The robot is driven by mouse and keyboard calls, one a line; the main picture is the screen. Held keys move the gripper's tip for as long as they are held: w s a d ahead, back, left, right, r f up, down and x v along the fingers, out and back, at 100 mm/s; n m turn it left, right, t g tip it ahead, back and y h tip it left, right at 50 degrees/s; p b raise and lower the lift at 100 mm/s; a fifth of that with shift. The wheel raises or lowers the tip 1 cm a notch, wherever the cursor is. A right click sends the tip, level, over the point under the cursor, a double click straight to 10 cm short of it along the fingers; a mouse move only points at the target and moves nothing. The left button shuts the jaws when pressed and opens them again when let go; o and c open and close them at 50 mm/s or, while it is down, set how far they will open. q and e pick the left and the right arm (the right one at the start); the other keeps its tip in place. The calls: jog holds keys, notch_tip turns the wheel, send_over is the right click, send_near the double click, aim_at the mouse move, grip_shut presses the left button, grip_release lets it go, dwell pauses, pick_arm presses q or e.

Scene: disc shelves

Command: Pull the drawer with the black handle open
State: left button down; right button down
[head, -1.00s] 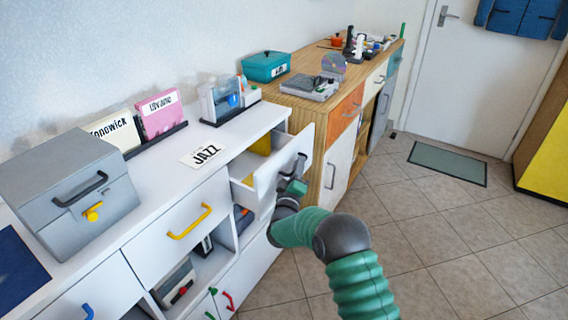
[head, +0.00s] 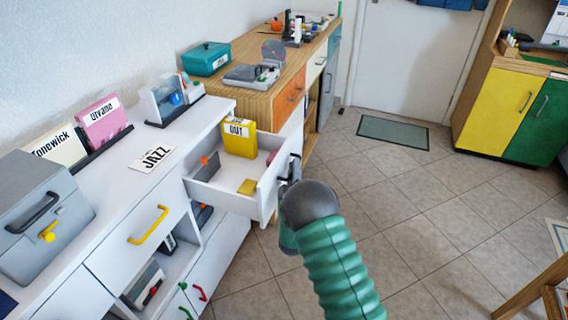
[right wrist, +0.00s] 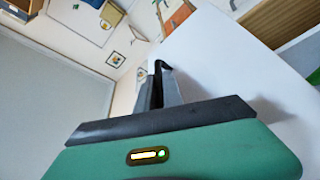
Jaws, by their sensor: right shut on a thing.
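The white drawer (head: 207,194) stands pulled out from the white cabinet in the head view, with a yellow box marked OUT (head: 239,138) and other small items inside. Its black handle (head: 294,166) is on the drawer's front, partly hidden by my right gripper (head: 288,183). In the right wrist view, the black handle (right wrist: 161,66) shows at the tips of my right gripper (right wrist: 158,90), against the white drawer front (right wrist: 215,60). My right gripper is shut on the handle. My left gripper is in no view.
A drawer with a yellow handle (head: 149,225) is shut on the left. A wooden cabinet (head: 262,100) stands just behind the open drawer.

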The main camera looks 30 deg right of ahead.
jog(key=shift+s+d+f, duration=0.25)
jog(key=shift+s+d, duration=0.05)
jog(key=shift+s, duration=0.15)
jog(key=c, duration=1.8)
grip_release()
jog(key=shift+o, duration=0.2)
jog(key=shift+w, duration=0.1)
jog(key=shift+r, duration=0.1)
jog(key=p+v, duration=0.2)
jog(key=v, duration=1.5)
jog(key=shift+d, duration=0.1)
